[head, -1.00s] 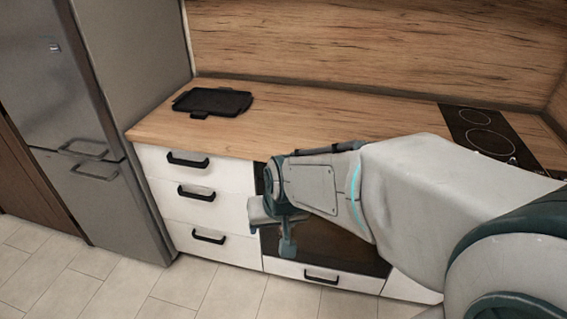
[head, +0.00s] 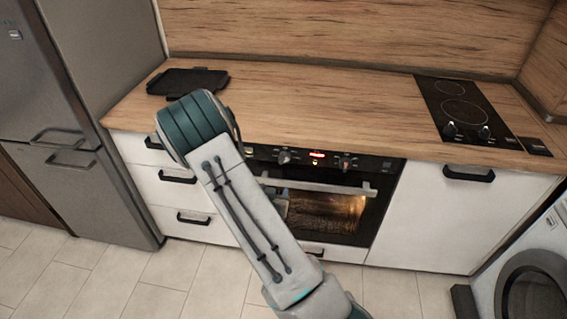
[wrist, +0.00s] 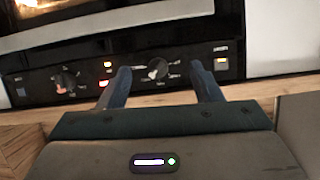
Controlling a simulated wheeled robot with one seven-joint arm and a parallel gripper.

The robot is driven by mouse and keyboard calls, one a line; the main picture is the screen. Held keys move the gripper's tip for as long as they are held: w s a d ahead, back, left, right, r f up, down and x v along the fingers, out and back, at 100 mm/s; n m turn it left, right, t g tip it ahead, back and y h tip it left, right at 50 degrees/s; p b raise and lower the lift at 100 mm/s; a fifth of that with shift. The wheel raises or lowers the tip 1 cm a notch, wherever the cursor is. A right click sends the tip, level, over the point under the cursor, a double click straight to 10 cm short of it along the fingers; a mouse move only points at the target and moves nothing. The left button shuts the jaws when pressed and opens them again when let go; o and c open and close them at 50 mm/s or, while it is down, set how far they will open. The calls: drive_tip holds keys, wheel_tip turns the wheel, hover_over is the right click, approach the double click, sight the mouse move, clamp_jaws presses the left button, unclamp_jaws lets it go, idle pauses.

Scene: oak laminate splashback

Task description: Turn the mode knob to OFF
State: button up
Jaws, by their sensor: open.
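The oven's black control panel (head: 318,158) shows in the head view below the counter, with one knob (head: 284,157) left of a red-lit display and another knob (head: 346,163) right of it. The wrist view shows the panel upside down. There my gripper (wrist: 160,70) is open and empty, its two fingers pointing at the panel on either side of one knob (wrist: 158,69). I cannot tell whether they touch it. The other knob (wrist: 66,81), with red marks near it, is to the left. The knob labels are too small to read.
The oven door handle (head: 318,186) runs below the panel, and the oven window (head: 335,211) glows. A black tray (head: 187,82) lies on the wooden counter (head: 300,110). A hob (head: 462,108) with two knobs is at the right. A washing machine (head: 530,272) stands at far right.

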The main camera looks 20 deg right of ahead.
sight(284, 159)
drive_tip(key=w+d+n+t+h+p, duration=0.1)
drive_tip(key=w+d+n+t+p, duration=0.1)
drive_tip(key=w+d, duration=0.6)
drive_tip(key=shift+w+d+t+p, duration=0.3)
drive_tip(key=shift+w+t+p, duration=0.25)
drive_tip(key=shift+w+t, duration=0.55)
drive_tip(key=shift+n, duration=0.3)
drive_tip(key=c, duration=1)
